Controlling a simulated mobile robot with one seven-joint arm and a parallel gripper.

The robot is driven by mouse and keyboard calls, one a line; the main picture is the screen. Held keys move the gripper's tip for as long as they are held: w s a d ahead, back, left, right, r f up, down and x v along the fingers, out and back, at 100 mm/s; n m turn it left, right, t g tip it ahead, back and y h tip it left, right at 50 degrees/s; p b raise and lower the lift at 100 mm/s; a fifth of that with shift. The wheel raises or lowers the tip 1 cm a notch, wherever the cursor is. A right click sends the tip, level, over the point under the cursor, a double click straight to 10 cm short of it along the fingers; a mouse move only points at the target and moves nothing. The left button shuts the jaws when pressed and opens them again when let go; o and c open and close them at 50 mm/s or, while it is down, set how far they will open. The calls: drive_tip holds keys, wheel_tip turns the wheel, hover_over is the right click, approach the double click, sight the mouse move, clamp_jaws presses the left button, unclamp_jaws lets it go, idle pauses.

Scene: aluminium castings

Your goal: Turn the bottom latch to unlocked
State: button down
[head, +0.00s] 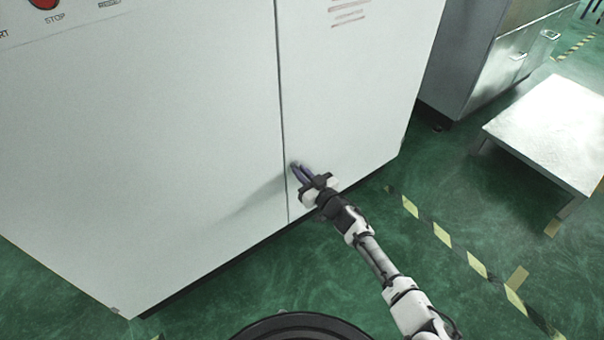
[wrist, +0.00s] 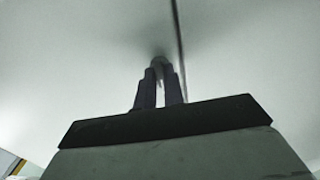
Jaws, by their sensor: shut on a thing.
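My gripper (head: 297,169) reaches the lower front of a white cabinet (head: 190,120), close to the vertical seam between its door panels. In the wrist view my gripper (wrist: 160,74) has its two dark fingers close together, shut on the bottom latch (wrist: 159,60). The latch is a small grey piece on the cabinet face, just left of the seam. The fingers cover most of it, so which way it is turned cannot be told. In the head view the latch is largely hidden at the fingertips.
A red stop button (head: 44,3) sits on the cabinet's upper left. A low pale table (head: 555,125) and a grey metal cabinet (head: 500,70) stand at the right.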

idle(0.4)
drive_tip(key=c, duration=1.5)
unclamp_jaws()
drive_tip(key=v, duration=1.3)
drive_tip(key=shift+s+d, duration=0.25)
drive_tip(key=shift+s, duration=0.1)
